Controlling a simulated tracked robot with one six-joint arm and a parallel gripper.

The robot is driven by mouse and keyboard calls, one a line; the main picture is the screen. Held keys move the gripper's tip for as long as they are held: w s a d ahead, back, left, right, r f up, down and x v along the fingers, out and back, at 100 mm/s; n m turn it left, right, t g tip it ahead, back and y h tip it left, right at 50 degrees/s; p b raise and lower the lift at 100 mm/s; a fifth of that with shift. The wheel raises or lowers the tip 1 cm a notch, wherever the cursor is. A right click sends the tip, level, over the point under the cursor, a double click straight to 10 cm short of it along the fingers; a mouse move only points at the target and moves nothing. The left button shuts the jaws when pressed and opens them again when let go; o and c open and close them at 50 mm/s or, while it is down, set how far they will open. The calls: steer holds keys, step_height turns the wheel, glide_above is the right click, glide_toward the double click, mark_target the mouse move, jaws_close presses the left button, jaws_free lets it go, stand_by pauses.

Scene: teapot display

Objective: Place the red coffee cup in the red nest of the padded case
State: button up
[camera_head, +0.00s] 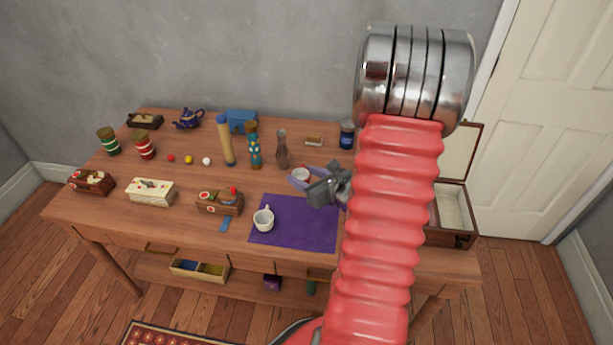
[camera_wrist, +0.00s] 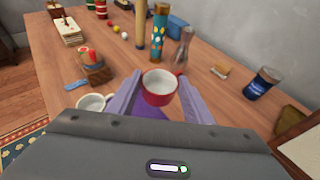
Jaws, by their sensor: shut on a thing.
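The red coffee cup (camera_wrist: 159,90), red outside and white inside, is between the two fingers of my gripper (camera_wrist: 160,102) in the wrist view. My gripper is shut on it and seems to hold it above the table. In the head view the cup's pale inside (camera_head: 300,174) shows at my gripper (camera_head: 309,184), near the back edge of the purple mat (camera_head: 300,235). The padded case (camera_head: 452,205) stands open at the table's right end, with a pale lining. My arm hides its left part, and I cannot make out a red nest.
A glass vase (camera_head: 282,150), a patterned bottle (camera_head: 254,146) and a dark blue jar (camera_head: 346,135) stand behind. Decorated boxes (camera_head: 151,191) line the left.

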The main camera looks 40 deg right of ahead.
steer(key=w+a+r+n+y, duration=0.2)
steer(key=w+a, duration=0.4)
steer(key=a, duration=0.6)
steer(key=w+a+r+n+y, duration=0.2)
steer(key=w+a+r, duration=0.3)
steer(key=a, duration=0.7)
steer(key=shift+w+a+n+g+y, duration=0.3)
steer(key=shift+w+y, duration=0.25)
steer(key=shift+y, duration=0.15)
steer(key=shift+r, duration=0.1)
